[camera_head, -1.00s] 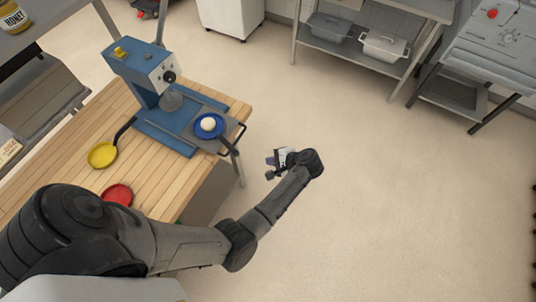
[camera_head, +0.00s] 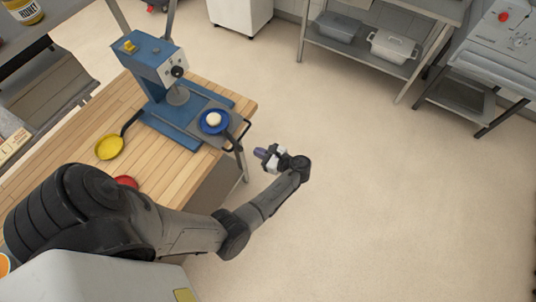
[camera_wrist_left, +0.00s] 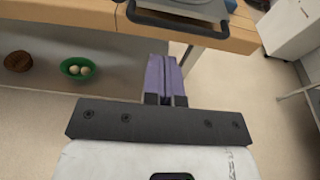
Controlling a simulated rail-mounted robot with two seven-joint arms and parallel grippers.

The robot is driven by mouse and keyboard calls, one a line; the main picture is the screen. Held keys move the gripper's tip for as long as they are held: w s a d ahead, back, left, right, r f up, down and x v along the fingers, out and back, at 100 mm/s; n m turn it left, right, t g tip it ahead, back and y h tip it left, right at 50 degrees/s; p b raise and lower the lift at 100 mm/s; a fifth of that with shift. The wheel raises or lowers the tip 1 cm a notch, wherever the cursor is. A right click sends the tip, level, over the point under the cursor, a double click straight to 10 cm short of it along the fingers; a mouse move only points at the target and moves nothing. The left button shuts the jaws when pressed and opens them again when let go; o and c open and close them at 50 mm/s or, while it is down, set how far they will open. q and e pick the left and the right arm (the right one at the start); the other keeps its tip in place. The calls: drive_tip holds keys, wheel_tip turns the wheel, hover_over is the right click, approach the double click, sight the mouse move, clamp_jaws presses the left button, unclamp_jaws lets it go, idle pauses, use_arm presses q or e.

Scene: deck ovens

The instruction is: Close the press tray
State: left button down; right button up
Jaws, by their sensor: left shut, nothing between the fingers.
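The blue press (camera_head: 152,68) stands on the wooden table. Its grey tray (camera_head: 226,116) is pulled out toward the table's right edge, with a dark handle (camera_head: 236,138) on its outer side. A blue plate (camera_head: 214,122) with a pale dough ball (camera_head: 214,118) sits on the tray. The handle also shows at the top of the left wrist view (camera_wrist_left: 175,24). My left gripper (camera_head: 262,153) is off the table edge, to the right of the handle and apart from it. Its purple fingers (camera_wrist_left: 163,78) are together and empty. My right gripper is not in view.
A yellow pan (camera_head: 110,147) and a partly hidden red dish (camera_head: 126,182) lie on the wooden table (camera_head: 75,170). Below it, a green bowl (camera_wrist_left: 78,68) stands on a shelf. The floor right of my left arm is clear.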

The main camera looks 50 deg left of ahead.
use_arm(q)
drive_tip(key=x, duration=0.7)
drive_tip(key=shift+a+p, duration=0.35)
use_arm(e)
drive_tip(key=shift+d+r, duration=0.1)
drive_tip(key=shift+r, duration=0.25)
use_arm(q)
drive_tip(key=shift+s, duration=0.1)
